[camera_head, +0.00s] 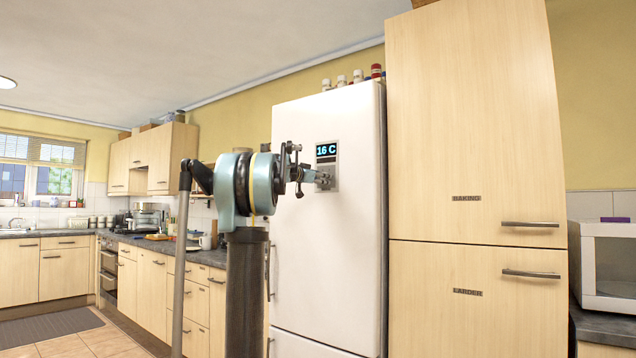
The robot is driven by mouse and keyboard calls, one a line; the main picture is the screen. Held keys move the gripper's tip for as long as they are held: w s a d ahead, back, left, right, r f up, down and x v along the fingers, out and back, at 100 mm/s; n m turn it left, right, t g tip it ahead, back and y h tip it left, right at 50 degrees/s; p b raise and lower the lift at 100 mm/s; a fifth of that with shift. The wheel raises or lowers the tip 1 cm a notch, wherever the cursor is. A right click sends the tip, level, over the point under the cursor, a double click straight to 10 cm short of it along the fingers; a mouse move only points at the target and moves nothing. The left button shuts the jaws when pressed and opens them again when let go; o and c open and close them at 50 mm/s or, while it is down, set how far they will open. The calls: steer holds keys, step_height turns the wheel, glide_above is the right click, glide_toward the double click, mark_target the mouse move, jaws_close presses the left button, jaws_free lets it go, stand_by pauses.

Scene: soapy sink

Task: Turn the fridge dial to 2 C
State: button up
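The white fridge (340,250) stands in the middle of the view. Its small display (327,149) reads 16 C in blue on black. Below the display, on the same grey panel, is the dial (325,179), partly hidden by my gripper. My gripper (314,178) is at the dial, with its fingers pointing right toward the fridge door. Its fingertips overlap the dial in the picture. I cannot tell whether they are closed on it or only close in front of it.
Tall wooden cabinets labelled BAKING (466,198) and LARDER (468,293) stand right of the fridge. A white microwave (603,262) is at the far right. Small jars (341,80) stand on the fridge. A counter (190,254) runs along the left, with open floor before it.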

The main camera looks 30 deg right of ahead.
steer(key=v, duration=1.2)
steer(key=shift+w, duration=0.15)
steer(key=s+a+f+n+g+y, duration=0.1)
steer(key=s+a+f+n+y, duration=0.4)
steer(key=s+a+f, duration=0.7)
steer(key=s+a+f+n+g+y, duration=0.2)
steer(key=s+a+f+n+y, duration=0.4)
steer(key=f, duration=2.4)
steer(key=s+a+f+n+g+y, duration=0.1)
steer(key=s+a+f+n+y, duration=0.4)
steer(key=s+a+f, duration=1.4)
steer(key=a+f, duration=0.2)
steer(key=a, duration=0.1)
steer(key=shift+s+a+n+g+y, duration=0.15)
steer(key=shift+s+n+g+y, duration=0.15)
steer(key=shift+s+n+g, duration=0.1)
steer(key=shift+f, duration=0.1)
